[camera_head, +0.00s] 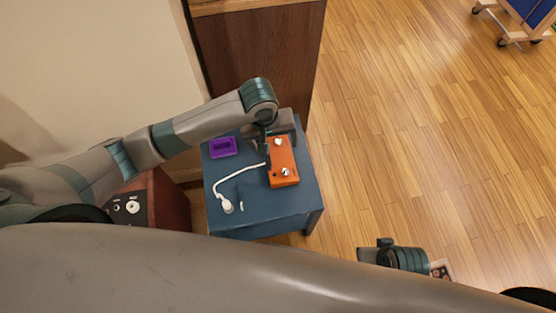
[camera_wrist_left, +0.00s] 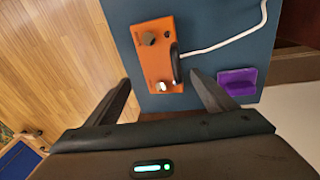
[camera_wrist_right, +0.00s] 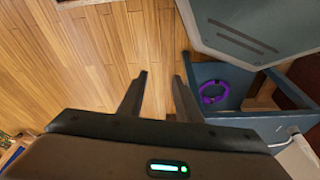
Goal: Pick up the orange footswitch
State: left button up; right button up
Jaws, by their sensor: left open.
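The orange footswitch (camera_head: 282,164) lies on a small blue table (camera_head: 265,214), with silver knobs on top and a white cable with a plug (camera_head: 227,205) at its left side. In the left wrist view the footswitch (camera_wrist_left: 158,50) is ahead of my left gripper (camera_wrist_left: 165,88), roughly between the lines of its open fingers. My left gripper (camera_head: 274,140) is at the far end of the footswitch; I cannot tell if it touches. My right gripper (camera_wrist_right: 158,75) has its fingers apart with nothing between them, over the floor; its fingers are hidden in the head view.
A brown wooden cabinet (camera_head: 262,50) stands behind the table. A red-brown box with knobs (camera_head: 155,200) is at left. A purple ring (camera_wrist_right: 213,91) shows in the right wrist view.

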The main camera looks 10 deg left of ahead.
pick_arm(q)
send_over(279, 157)
jog(key=f, duration=0.3)
jog(key=s+f, duration=0.1)
jog(key=shift+a+f+b, duration=0.15)
jog(key=shift+a+b, duration=0.2)
jog(key=shift+a, duration=0.05)
jog(key=shift+w+d+f, duration=0.1)
jog(key=shift+f, duration=0.3)
pick_arm(e)
jog(key=shift+w+a+r, duration=0.15)
jog(key=shift+a+r, duration=0.3)
pick_arm(q)
jog(key=shift+w+d+f+b, duration=0.15)
jog(key=shift+f+b, duration=0.2)
jog(key=shift+f, duration=0.95)
jog(key=shift+w+f+b, duration=0.15)
jog(key=shift+f+b, duration=0.15)
jog(key=shift+f, duration=0.95)
pick_arm(e)
jog(key=shift+w+a+f+t+y, duration=0.1)
jog(key=shift+w+a+t+y, duration=0.3)
jog(key=shift+w+a+t, duration=0.3)
jog(key=shift+s, duration=0.15)
pick_arm(q)
jog(key=c, duration=1.2)
